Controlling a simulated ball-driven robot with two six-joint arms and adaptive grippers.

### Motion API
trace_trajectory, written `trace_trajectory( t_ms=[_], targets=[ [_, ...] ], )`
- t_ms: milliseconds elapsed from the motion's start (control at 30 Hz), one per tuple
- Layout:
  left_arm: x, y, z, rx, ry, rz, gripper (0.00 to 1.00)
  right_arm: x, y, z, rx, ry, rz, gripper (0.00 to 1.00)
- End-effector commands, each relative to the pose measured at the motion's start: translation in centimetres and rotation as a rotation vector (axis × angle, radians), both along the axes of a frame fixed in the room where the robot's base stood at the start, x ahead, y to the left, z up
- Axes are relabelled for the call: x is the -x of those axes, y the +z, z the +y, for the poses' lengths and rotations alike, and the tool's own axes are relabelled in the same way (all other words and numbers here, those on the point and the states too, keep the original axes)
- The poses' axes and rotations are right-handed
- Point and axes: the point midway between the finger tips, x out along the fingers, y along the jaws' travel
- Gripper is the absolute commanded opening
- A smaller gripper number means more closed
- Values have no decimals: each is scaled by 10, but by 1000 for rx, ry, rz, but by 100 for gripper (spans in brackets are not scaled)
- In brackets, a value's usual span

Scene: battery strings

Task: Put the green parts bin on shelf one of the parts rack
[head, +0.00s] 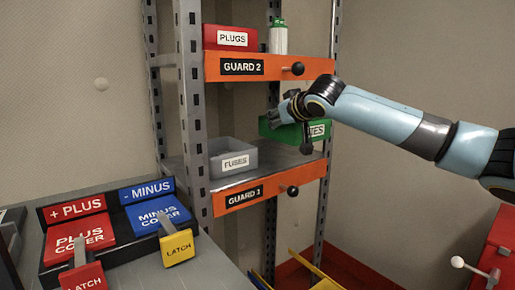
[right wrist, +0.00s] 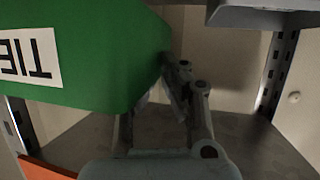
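The green parts bin (head: 270,130) with a white label ending in "IES" shows at the right end of shelf one (head: 285,160), behind the orange GUARD 1 strip. Its base seems to hang above the shelf surface. My right gripper (head: 280,114) is at the bin's left end and covers part of it. In the right wrist view the green bin (right wrist: 110,60) appears upside down, and the fingers (right wrist: 168,85) close over its end wall; the tips are partly hidden. My left gripper is out of view.
A grey FUSES bin (head: 234,155) stands on the left part of shelf one. Shelf two above, behind GUARD 2 (head: 250,67), carries a red PLUGS bin (head: 230,37) and a green-capped bottle (head: 278,38). Steel posts (head: 190,110) bound the rack.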

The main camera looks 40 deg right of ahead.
Motion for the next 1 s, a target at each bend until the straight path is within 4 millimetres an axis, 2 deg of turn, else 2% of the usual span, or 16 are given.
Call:
trace_trajectory(
  t_ms=[33, 200, 500, 867, 1000],
  targets=[
    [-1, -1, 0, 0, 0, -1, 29, -12, 1, -2, -9, -6, -9, 0],
    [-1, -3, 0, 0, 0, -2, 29, -46, 2, -6, -3, -3, -7, 0],
    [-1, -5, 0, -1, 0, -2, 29, -80, 2, -9, 1, -1, -3, 0],
    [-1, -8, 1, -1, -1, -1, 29, -81, -22, -10, 7, 0, 0, 0],
    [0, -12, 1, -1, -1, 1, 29, -81, -44, -10, 4, 0, 2, 0]
  ],
)
